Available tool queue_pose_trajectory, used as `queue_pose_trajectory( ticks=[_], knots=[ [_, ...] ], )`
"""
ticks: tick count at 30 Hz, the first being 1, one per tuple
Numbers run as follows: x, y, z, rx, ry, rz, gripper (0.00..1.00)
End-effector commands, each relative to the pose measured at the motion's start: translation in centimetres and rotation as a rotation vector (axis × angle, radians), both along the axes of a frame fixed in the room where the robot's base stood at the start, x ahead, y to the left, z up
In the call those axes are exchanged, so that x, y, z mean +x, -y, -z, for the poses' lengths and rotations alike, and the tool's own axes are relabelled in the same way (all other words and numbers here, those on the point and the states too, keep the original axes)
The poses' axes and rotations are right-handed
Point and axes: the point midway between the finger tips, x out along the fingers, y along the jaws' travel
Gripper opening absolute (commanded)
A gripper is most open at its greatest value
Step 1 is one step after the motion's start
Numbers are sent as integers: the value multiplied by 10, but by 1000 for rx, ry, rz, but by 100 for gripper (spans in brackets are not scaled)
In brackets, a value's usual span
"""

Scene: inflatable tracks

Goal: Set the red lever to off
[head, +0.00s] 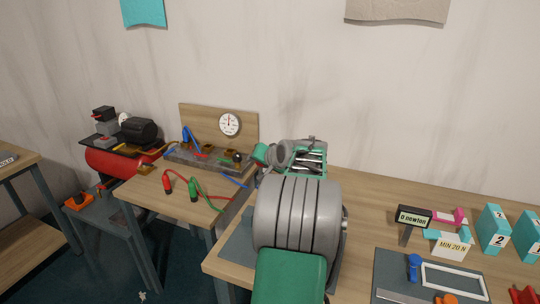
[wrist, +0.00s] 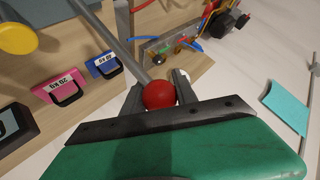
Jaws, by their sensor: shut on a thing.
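The red lever shows in the wrist view as a round red knob (wrist: 159,95) on a slanting grey rod (wrist: 110,42). The rod runs from the knob toward the upper left edge of the picture. My gripper (wrist: 158,92) has one dark finger on each side of the knob and is shut on it. The lever's base and any on or off marking are out of the wrist view. In the head view I cannot make out the lever, and my own arm covers the middle of the bench.
In the head view, a wired board (head: 205,158) and gauge (head: 229,124) stand behind my arm. A red compressor (head: 112,162) is left. A "0 newton" display (head: 413,216) is right.

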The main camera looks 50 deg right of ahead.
Motion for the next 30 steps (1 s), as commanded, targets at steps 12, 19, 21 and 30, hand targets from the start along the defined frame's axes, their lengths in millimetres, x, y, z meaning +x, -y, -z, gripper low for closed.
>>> queue_pose_trajectory(
  ticks=[12, 19, 21, 30],
  knots=[
    [6, 0, 1, 16, -5, -7, 0],
    [5, 0, 1, 16, -5, -7, 46],
    [5, 0, 1, 16, -5, -7, 52],
    [5, -2, 1, 16, -5, -9, 56]
  ],
)
